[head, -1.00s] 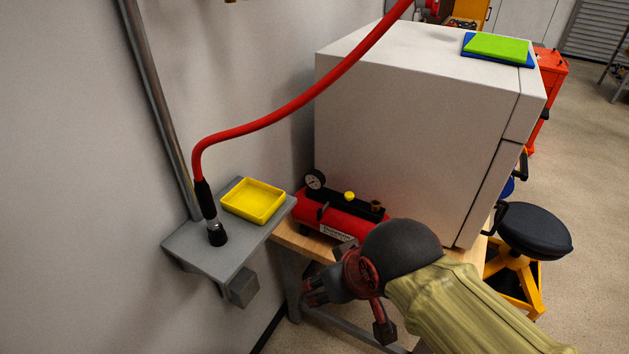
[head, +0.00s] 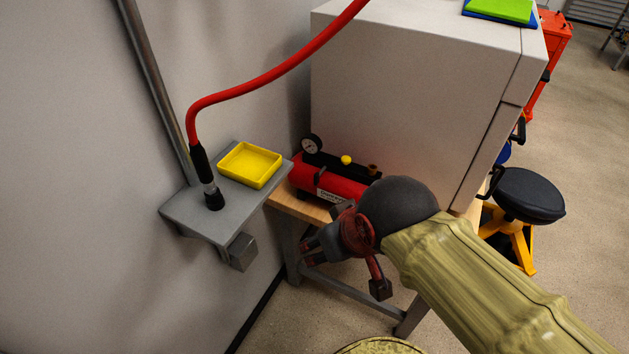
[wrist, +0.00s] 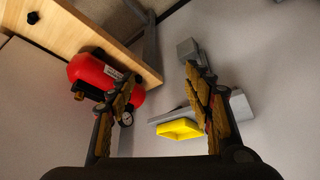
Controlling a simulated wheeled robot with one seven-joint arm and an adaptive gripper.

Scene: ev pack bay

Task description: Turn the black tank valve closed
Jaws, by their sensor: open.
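The red tank (head: 335,181) lies on a wooden bench top beside the wall, with a round gauge (head: 311,144) and a yellow knob (head: 346,160) on its black top. A small dark lever (head: 318,177) at its near left side looks like the black valve; its exact position is hard to tell. My gripper (head: 343,268) is open and empty in front of the bench, apart from the tank. In the wrist view, the red tank (wrist: 84,70) lies to the left, behind the left finger of my gripper (wrist: 160,82). The valve is not clearly visible there.
A grey wall shelf (head: 190,208) holds a yellow tray (head: 250,165) and the black end of a red hose (head: 265,78). A large white cabinet (head: 410,95) stands behind the tank. A black stool (head: 530,194) is at right. Floor is free before the bench.

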